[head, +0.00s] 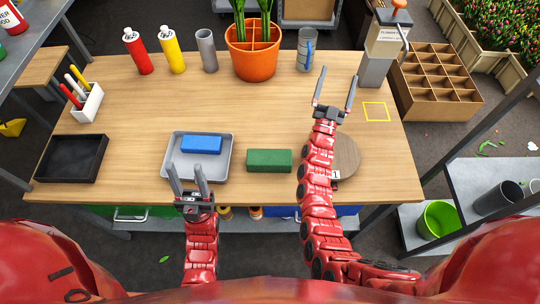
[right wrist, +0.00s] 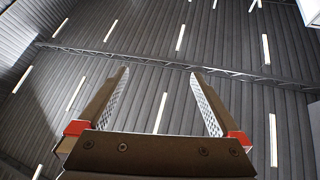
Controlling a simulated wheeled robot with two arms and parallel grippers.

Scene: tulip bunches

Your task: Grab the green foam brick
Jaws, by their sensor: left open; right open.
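The green foam brick (head: 269,160) lies on the wooden table near its front edge, just right of the grey tray. My left gripper (head: 188,177) is open at the tray's front edge, left of the green brick, with nothing between its fingers. My right gripper (head: 334,88) is open and empty over the right part of the table, beyond and to the right of the green brick. In the right wrist view its open fingers (right wrist: 161,95) point up at the ceiling, and no brick shows there.
The grey tray (head: 227,164) holds a blue brick (head: 201,144). A black tray (head: 72,158) sits at left. A round wooden board (head: 346,158) lies partly behind my right arm. The table's middle is clear.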

